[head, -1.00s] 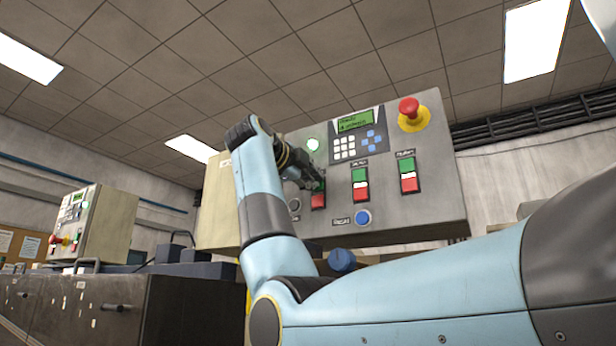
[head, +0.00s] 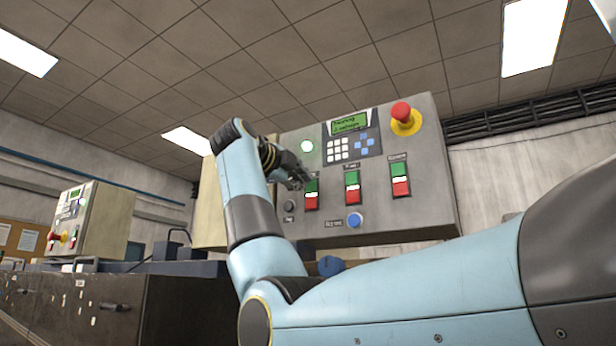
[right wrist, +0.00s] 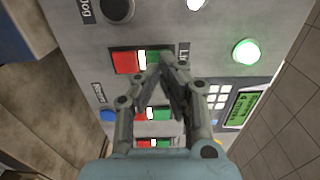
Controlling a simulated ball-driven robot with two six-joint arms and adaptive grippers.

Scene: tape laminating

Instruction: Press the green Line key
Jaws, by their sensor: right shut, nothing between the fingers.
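The control panel (head: 430,180) carries three green-over-red key pairs. The green Line key (head: 312,186) is the top of the leftmost pair, with a white strip and a red key (head: 311,204) below it. My right gripper (head: 303,184) is shut and empty, its tips just left of the green key in the head view. In the right wrist view the green Line key (right wrist: 153,57) lies at the fingertips (right wrist: 161,62), which partly cover it and its "Line" label. I cannot tell whether they touch it. My left gripper is not in view.
A lit green lamp (head: 307,146), a keypad with green display (head: 350,124) and a red emergency button (head: 401,112) sit above. Two more key pairs (head: 352,187) (head: 400,178) stand to the right. A blue knob (head: 355,220) and a dark knob (head: 289,206) are lower down.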

